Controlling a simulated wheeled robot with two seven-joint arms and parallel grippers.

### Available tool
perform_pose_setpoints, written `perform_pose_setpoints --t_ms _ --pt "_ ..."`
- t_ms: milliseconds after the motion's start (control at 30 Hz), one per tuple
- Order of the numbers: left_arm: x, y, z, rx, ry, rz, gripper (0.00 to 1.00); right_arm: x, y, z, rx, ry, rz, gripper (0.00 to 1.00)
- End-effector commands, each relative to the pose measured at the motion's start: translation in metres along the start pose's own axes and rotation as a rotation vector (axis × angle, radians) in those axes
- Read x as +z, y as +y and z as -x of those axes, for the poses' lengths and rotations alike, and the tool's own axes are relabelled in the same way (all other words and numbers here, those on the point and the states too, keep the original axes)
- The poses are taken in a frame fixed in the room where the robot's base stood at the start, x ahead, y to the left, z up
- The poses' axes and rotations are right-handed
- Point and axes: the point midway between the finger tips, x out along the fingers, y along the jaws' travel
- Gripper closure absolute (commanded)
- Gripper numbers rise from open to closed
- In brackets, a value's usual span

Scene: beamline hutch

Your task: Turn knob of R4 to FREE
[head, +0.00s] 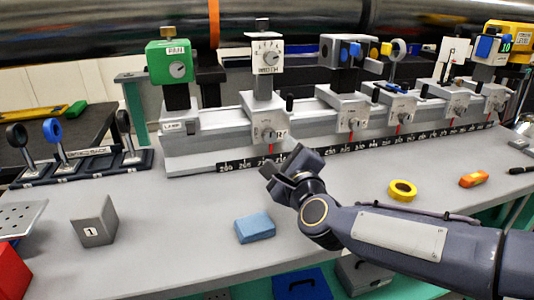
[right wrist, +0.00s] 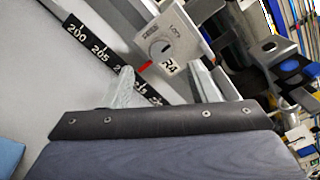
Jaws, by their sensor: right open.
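Part of the gripper covers the lower right wrist view. My left gripper is out of view.
Similar carriages with knobs (head: 350,120) stand farther right along the rail. A black number scale (head: 345,148) runs along its foot. The optics rack (head: 85,168) stands left.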

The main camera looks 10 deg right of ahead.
Motion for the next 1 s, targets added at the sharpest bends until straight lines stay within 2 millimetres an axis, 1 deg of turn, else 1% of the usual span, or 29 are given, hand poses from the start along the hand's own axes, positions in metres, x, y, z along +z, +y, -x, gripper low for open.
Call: perform_pose_setpoints --t_ms 167,300,500,633,867,1000 --pt "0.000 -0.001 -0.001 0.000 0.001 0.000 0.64 0.000 0.000 -0.022 -0.004 0.003 -0.012 0.47" --pt "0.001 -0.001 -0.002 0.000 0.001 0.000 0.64 -0.001 0.000 -0.046 -0.005 0.003 -0.010 0.47" --pt "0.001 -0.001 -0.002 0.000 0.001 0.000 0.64 0.000 -0.001 -0.070 -0.004 0.002 -0.009 0.47" --pt "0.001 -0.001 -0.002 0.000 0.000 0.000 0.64 0.000 -0.001 -0.076 -0.004 0.002 -0.008 0.47" --pt "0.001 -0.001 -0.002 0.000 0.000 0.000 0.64 0.000 -0.001 -0.076 -0.004 0.002 -0.007 0.47" --pt "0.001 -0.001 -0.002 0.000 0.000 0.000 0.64 0.000 -0.001 -0.076 -0.004 0.002 -0.007 0.64"
